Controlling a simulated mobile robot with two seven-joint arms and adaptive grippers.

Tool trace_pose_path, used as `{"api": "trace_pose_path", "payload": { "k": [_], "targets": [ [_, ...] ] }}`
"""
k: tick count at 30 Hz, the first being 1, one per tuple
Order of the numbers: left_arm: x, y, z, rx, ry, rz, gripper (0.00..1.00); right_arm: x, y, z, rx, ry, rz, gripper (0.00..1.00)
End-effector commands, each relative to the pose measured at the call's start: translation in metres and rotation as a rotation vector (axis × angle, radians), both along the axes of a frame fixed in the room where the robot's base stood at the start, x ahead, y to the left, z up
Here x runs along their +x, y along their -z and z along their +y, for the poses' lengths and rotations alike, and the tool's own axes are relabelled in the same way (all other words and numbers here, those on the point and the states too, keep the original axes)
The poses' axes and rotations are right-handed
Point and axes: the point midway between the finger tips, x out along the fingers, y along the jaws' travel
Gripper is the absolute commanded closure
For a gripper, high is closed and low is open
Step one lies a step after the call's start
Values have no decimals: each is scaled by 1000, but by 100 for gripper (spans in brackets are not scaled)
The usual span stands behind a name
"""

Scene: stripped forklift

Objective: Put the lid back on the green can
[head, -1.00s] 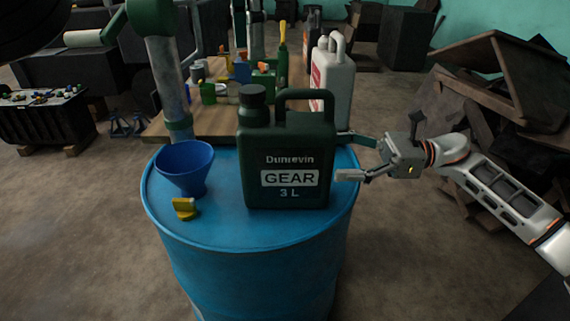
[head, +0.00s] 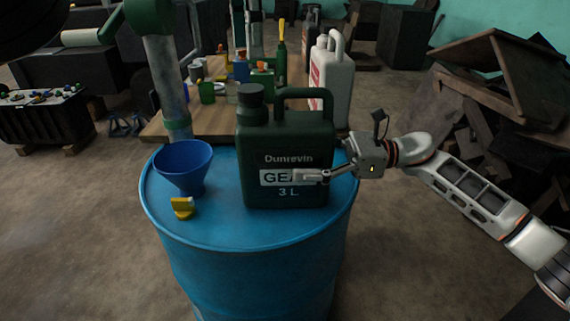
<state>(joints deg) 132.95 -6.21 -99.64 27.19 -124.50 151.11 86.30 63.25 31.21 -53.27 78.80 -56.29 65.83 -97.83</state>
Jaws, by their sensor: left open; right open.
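The dark green can (head: 285,150), labelled "Dunrevin GEAR 3 L", stands upright on the blue drum (head: 250,232). A dark ribbed piece (head: 251,94) tops its neck; I cannot tell whether that is a lid. A small yellow piece (head: 182,207) lies on the drum at front left; I cannot tell what it is. My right gripper (head: 326,164) is open at the can's right side. One finger lies in front of the label; the other is largely hidden behind the can. Contact cannot be told. My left gripper is not in view.
A blue funnel (head: 184,166) stands on the drum left of the can. A grey post (head: 166,85) rises behind it. A white jug (head: 332,82) and several small containers stand on a wooden bench behind. Broken boards (head: 500,85) are piled at the right.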

Motion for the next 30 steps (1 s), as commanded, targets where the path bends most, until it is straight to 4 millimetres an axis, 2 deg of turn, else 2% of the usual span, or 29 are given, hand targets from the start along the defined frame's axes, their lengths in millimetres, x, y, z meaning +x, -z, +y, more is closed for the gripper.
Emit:
{"api": "trace_pose_path", "payload": {
  "k": [3,4,9,10,11,12,17,24,30],
  "targets": [
    [0,0,0,0,0,0,49,0,0,0,0,0,0,17],
    [0,0,0,0,0,0,49,0,0,0,0,0,0,22],
    [0,0,0,0,0,0,49,0,0,0,0,0,0,66],
    [0,0,0,0,0,0,49,0,0,0,0,0,0,72],
    [0,0,0,0,0,0,49,0,0,0,0,0,0,72],
    [0,0,0,0,1,0,49,0,0,0,0,0,0,92],
    [0,0,0,1,77,-1,49,0,0,0,0,0,0,94],
    [0,0,0,3,328,0,49,0,0,0,0,0,0,94],
    [0,0,0,1,396,0,49,0,0,0,0,0,0,94]
  ]
}}
